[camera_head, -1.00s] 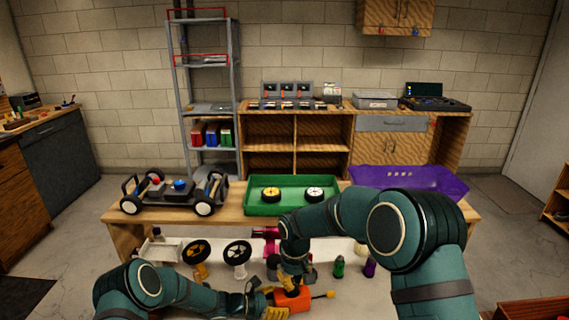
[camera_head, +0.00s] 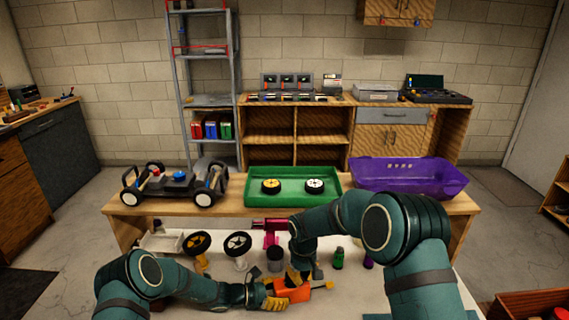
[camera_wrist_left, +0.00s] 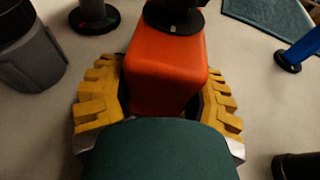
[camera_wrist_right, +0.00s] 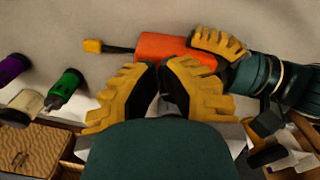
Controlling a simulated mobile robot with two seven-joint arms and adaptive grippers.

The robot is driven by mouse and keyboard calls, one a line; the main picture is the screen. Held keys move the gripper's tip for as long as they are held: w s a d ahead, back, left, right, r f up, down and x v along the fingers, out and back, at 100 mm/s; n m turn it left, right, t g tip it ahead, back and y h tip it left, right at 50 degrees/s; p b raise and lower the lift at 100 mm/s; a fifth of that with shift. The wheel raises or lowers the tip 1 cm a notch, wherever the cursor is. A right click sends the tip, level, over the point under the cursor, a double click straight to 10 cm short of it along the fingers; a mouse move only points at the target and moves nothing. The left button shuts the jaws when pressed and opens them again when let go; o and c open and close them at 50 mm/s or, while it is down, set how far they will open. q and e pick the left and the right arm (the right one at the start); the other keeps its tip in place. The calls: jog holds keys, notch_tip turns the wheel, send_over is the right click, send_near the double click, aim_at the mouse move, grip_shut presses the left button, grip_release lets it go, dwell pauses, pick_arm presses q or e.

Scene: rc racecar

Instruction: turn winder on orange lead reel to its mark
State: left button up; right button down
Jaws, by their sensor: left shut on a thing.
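The orange lead reel (camera_head: 293,294) is on the white work surface, with a yellow-tipped lead (camera_head: 329,285) sticking out to its right. My left gripper (camera_head: 275,294) is shut on the reel; in the left wrist view its yellow fingers (camera_wrist_left: 160,100) straddle the orange body (camera_wrist_left: 168,75). A black round part, apparently the winder (camera_wrist_left: 176,18), sits on the reel's top. My right gripper (camera_head: 299,277) is at the top of the reel. In the right wrist view its fingers (camera_wrist_right: 168,80) are close together, and what lies between them is hidden.
Behind are a black toy car (camera_head: 175,186), a green tray (camera_head: 292,199) with two wheels and a purple bin (camera_head: 408,177). Two wheels on stands (camera_head: 238,246) are left of the reel. A green bottle (camera_head: 338,259) stands right of it.

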jog(key=shift+s+d+f, duration=0.1)
jog(key=shift+f, duration=0.7)
jog(key=shift+f, duration=0.1)
jog(key=shift+s+a, duration=0.25)
jog(key=shift+a, duration=0.1)
jog(key=shift+s+a+r, duration=0.1)
jog(key=shift+s+a, duration=0.05)
jog(key=shift+a, duration=0.4)
jog(key=shift+s+a+r, duration=0.1)
jog(key=shift+a, duration=0.5)
jog(key=shift+r, duration=0.1)
dwell(0.3)
